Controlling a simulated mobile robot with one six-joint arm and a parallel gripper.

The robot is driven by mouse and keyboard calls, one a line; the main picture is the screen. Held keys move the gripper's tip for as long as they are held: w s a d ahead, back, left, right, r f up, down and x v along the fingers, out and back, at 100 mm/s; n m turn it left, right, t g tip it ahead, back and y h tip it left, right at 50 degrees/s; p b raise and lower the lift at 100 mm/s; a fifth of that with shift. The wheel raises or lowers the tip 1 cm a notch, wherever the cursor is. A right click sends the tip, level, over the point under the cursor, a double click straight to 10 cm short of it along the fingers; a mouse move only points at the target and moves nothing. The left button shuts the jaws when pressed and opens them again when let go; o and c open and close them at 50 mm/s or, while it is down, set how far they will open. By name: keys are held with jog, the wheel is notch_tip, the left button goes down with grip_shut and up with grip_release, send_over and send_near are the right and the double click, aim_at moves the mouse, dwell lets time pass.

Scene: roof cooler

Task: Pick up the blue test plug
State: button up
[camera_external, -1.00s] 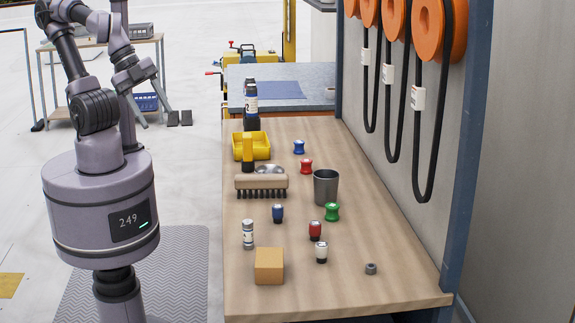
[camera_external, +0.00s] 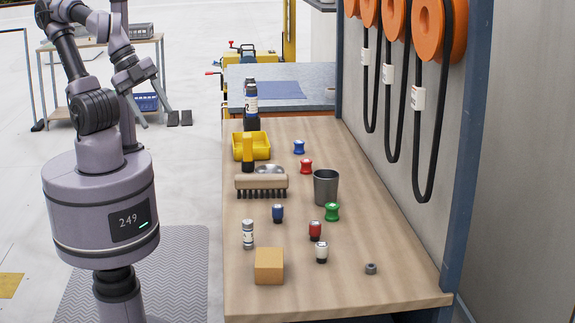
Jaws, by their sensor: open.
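Two small blue pieces stand on the wooden bench (camera_external: 370,290). A blue spool-shaped piece (camera_external: 299,147) with a narrow waist is toward the back, behind a similar red one. My gripper (camera_external: 154,112) is open and empty, raised to the left of the bench, well apart from both.
Hoses (camera_external: 425,130) hang at right. The bench's front right is mostly clear.

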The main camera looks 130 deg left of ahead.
jog(key=shift+c, duration=0.3)
jog(key=w+a+r+n+g+p, duration=0.1)
jog(key=w+a+r+n+p, duration=0.15)
jog(key=w+n, duration=0.2)
jog(key=n+g+h+b, duration=0.2)
jog(key=n+g, duration=0.3)
jog(key=n, duration=1)
send_over(278, 206)
notch_tip(278, 206, down, 22)
jog(key=shift+s+a+r, duration=0.1)
jog(key=shift+r, duration=0.05)
jog(key=shift+m, duration=0.25)
notch_tip(278, 206, down, 6)
jog(key=b, duration=0.3)
jog(key=shift+r, duration=0.25)
grip_shut()
